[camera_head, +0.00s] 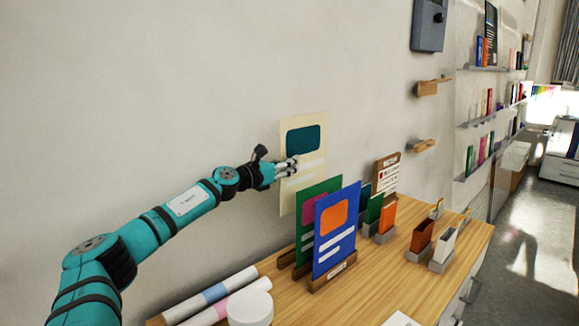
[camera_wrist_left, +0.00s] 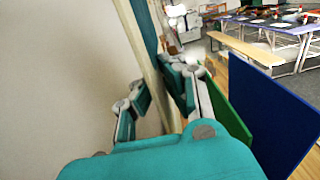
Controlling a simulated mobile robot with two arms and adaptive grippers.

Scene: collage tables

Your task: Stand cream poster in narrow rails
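The cream poster (camera_head: 318,140) has a dark teal panel and pale strips. It is upright, above the table and close to the wall. My left gripper (camera_head: 291,168) is shut on its left edge in the head view. In the left wrist view the cream poster (camera_wrist_left: 152,60) is nearly edge-on, between the fingers of my left gripper (camera_wrist_left: 158,92). Wooden rails (camera_head: 287,259) show at the table's back left, partly hidden by a green poster (camera_head: 305,243). The cream poster's lower right part is hidden behind the green poster. My right gripper is not in view.
A blue poster (camera_head: 323,262) stands in a front wooden rail (camera_head: 335,277). Paper rolls (camera_head: 205,297) and a white round container (camera_head: 250,309) lie at the front left. Small card holders (camera_head: 418,256) and a sign (camera_head: 388,165) stand to the right. The wall (camera_head: 150,80) is close behind.

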